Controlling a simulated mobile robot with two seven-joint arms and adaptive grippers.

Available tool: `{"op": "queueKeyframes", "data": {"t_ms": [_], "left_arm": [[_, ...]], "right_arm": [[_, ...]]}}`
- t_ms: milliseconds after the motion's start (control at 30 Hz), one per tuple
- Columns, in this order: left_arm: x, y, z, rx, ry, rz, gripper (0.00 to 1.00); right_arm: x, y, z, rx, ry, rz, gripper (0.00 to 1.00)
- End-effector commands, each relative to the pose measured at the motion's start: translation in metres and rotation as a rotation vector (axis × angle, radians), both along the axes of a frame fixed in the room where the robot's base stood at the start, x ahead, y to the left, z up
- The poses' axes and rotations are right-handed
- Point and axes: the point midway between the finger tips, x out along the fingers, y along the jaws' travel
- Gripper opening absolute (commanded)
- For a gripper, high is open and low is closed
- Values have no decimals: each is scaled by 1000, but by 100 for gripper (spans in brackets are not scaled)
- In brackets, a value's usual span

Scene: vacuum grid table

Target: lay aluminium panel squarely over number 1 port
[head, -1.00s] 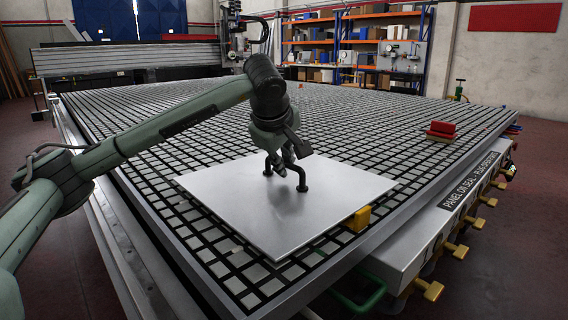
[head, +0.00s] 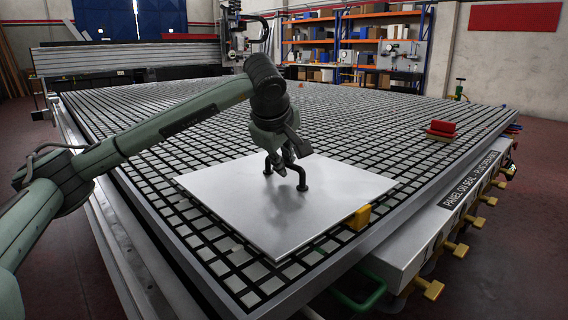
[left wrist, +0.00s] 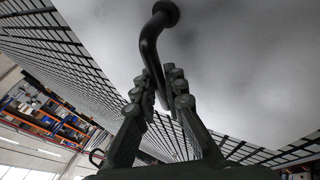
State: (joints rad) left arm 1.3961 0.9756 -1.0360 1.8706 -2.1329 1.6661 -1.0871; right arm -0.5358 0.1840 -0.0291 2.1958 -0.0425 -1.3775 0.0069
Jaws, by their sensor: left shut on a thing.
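The aluminium panel (head: 305,222) is a pale flat sheet lying on or just above the vacuum grid table (head: 350,112) near its front corner; I cannot tell whether it touches the grid. A dark bow handle (head: 302,182) stands up from the panel. My left gripper (head: 284,160) is shut on the handle, reaching down from above. In the left wrist view the two fingers (left wrist: 161,95) close around the dark bar (left wrist: 147,45), with the panel (left wrist: 240,60) behind it. The number 1 port is not visible. My right gripper is not in view.
A yellow block (head: 359,217) sits at the panel's right edge. A red block (head: 441,129) lies farther back on the right. Several yellow valve handles (head: 456,249) line the table's right side.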

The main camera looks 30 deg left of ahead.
Motion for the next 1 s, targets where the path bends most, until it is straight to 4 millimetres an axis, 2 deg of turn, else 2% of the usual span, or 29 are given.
{"op": "queueKeyframes", "data": {"t_ms": [700,733,900,1000], "left_arm": [[1,0,-10,-1,-8,1,0],[1,0,-10,-1,-8,1,12],[0,0,-10,0,-5,0,33],[0,0,-11,0,-3,0,35]], "right_arm": [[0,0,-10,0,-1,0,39],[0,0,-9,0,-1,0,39],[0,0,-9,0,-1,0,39],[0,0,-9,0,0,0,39]]}}
